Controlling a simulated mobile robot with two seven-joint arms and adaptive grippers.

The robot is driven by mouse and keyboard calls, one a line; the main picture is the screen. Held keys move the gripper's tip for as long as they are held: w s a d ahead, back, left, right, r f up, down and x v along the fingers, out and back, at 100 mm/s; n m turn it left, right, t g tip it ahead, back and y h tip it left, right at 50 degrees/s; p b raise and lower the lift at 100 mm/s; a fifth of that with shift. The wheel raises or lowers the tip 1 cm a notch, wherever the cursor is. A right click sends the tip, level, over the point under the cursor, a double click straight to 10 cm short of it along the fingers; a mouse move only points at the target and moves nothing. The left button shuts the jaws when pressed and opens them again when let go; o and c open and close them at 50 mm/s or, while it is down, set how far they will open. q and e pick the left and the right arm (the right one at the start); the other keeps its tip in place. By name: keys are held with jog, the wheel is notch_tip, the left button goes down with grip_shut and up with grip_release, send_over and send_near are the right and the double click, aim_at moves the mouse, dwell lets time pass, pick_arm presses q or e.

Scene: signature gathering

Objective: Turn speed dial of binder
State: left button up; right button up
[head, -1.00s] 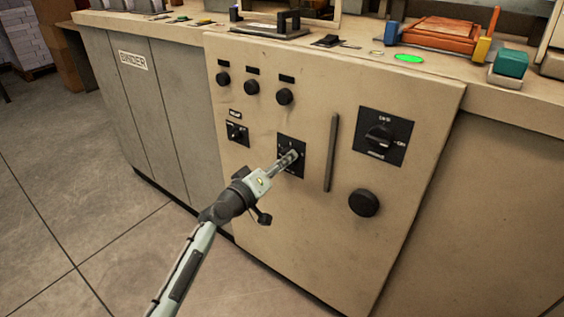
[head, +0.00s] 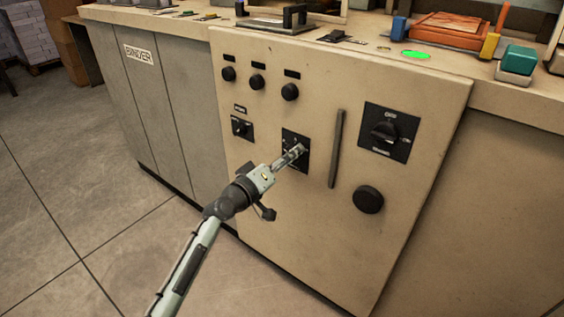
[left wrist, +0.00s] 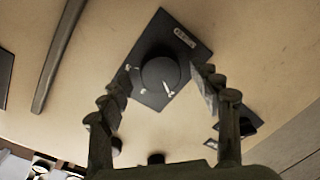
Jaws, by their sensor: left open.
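The binder (head: 180,100) is a beige and grey machine with a control panel. A dark dial plate (head: 289,137) sits in the middle of the panel, and my left gripper (head: 297,152) covers most of its knob. In the left wrist view the round black dial (left wrist: 160,74) with a white pointer mark sits on its square plate (left wrist: 190,42). My left gripper (left wrist: 160,88) is open, with one finger on each side of the dial. I cannot tell whether the fingers touch it. My right gripper is not in view.
A smaller dial plate (head: 242,128) is to the left, and a vertical bar handle (head: 336,148) to the right. Further right are a large rotary switch (head: 386,133) and a round black knob (head: 368,200). Small knobs (head: 257,82) line the panel above.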

pick_arm(q)
jog(key=f+v, duration=0.1)
jog(key=v, duration=1.1)
jog(key=shift+r, duration=0.5)
jog(key=shift+f, duration=0.1)
jog(key=s+a+f+m+g+y, duration=0.1)
jog(key=s+a+f+g+y, duration=0.2)
jog(key=f, duration=0.5)
jog(key=s+a+f+m+g+y, duration=0.1)
jog(key=s+a+f, duration=0.2)
jog(key=s+f, duration=0.4)
jog(key=s+a+f+m+g+y, duration=0.1)
jog(key=s+a+f+g+y, duration=0.15)
jog(key=f, duration=0.65)
jog(key=s+a+f+m+g+y, duration=0.1)
jog(key=s+a+f+g+y, duration=0.1)
jog(key=s+a+f, duration=0.3)
jog(key=s+a+f+g+y, duration=0.2)
jog(key=s+a+f, duration=0.2)
jog(key=s, duration=0.7)
jog(key=shift+s+a+f+m+g, duration=0.2)
jog(key=shift+a+f+m+g, duration=0.2)
jog(key=shift+a, duration=0.75)
